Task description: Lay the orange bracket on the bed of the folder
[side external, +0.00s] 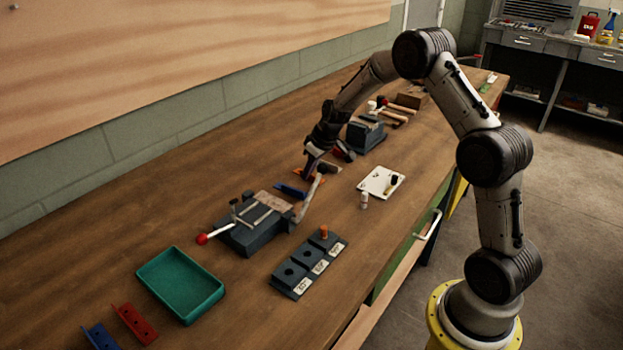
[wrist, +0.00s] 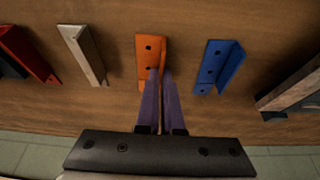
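The orange bracket (wrist: 150,62) lies on the wooden bench in the wrist view, with holes along its flat side and a thin upright flange at its right. My gripper (wrist: 161,72) points down at it, its two purple fingers close together with the flange between their tips. In the side view my gripper (side external: 310,170) is low over the bench, and only a sliver of orange shows beneath it. A grey-blue bench machine (side external: 252,233), which looks like the folder, stands nearer the camera, with a pale plate and rods on top and a red-ball handle.
A blue bracket (wrist: 219,66) lies right of the orange one; a pale strip (wrist: 82,53) and a red piece (wrist: 28,52) lie left. A green tray (side external: 180,284), a block with holes (side external: 309,262) and a white sheet (side external: 380,181) are on the bench. Another machine (side external: 365,136) stands behind.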

